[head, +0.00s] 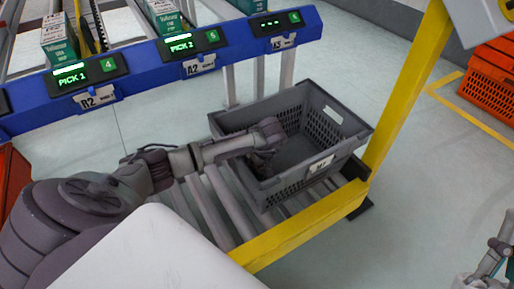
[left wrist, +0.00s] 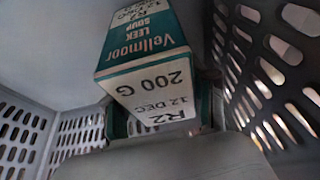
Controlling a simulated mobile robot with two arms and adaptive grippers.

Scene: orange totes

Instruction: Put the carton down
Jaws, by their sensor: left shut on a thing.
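The carton (left wrist: 150,55) is a white and teal box marked Vellmoor Leek Soup, 200 G, seen large in the left wrist view. My left gripper (head: 262,160) reaches down inside the grey tote (head: 340,113), by its left side, and is shut on the carton. In the left wrist view, the tote's slotted walls stand on both sides of the carton. In the head view, my arm and the tote hide the carton. A grey part at the lower right edge (head: 490,262) looks like my right gripper, cut off by the frame.
The tote rests on a roller conveyor (head: 207,207) beside a yellow post (head: 402,85). A blue rack beam (head: 150,62) with pick displays and cartons stands behind. Orange crates (head: 490,80) are at the right. The tote's right part looks empty.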

